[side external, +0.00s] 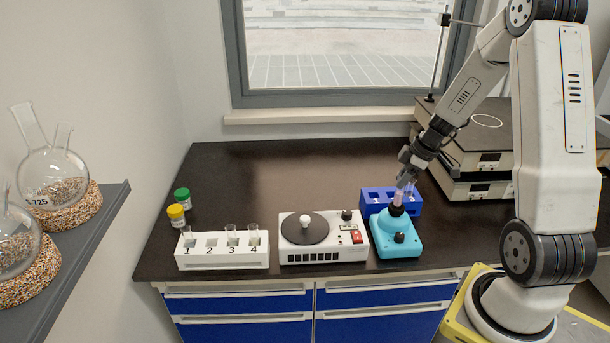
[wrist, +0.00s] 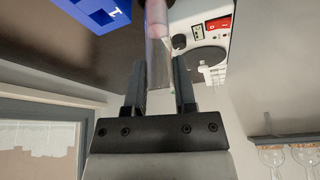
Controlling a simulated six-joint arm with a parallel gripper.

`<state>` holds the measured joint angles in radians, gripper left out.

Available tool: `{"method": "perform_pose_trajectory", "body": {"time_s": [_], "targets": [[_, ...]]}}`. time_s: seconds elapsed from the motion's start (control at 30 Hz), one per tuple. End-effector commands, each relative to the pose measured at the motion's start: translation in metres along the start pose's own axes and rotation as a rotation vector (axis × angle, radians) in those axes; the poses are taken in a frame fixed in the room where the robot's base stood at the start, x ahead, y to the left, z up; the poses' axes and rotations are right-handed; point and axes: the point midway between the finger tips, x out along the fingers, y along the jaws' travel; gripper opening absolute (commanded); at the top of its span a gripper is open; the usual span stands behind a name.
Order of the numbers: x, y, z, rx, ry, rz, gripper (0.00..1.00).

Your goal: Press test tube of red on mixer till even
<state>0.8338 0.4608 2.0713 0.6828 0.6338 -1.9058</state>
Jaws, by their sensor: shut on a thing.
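My gripper (side external: 406,176) is shut on a test tube (side external: 398,197) with pinkish-red content, and holds it over the turquoise mixer (side external: 396,239). The tube's lower end is at the mixer's black cup and seems to touch it; the exact contact is too small to tell. In the wrist view, the test tube (wrist: 157,45) stands between the two dark fingers of my gripper (wrist: 160,88), clear near the fingers and pink toward the far end. The mixer's cup is mostly out of the wrist view.
A blue rack (side external: 376,194) stands right behind the mixer. A white stirrer (side external: 324,250) with a red switch is left of it. Further left is a white numbered rack (side external: 222,258) with several tubes, and green-capped (side external: 182,198) and yellow-capped (side external: 176,215) jars. The bench behind is clear.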

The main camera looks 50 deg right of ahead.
Motion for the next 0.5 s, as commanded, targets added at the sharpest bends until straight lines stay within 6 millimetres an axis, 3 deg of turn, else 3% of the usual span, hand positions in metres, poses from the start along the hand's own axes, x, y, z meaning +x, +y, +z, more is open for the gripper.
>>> {"method": "perform_pose_trajectory", "body": {"time_s": [0.5], "targets": [[0.0052,0.0000,0.0022,0.000,0.000,0.000,0.00]]}}
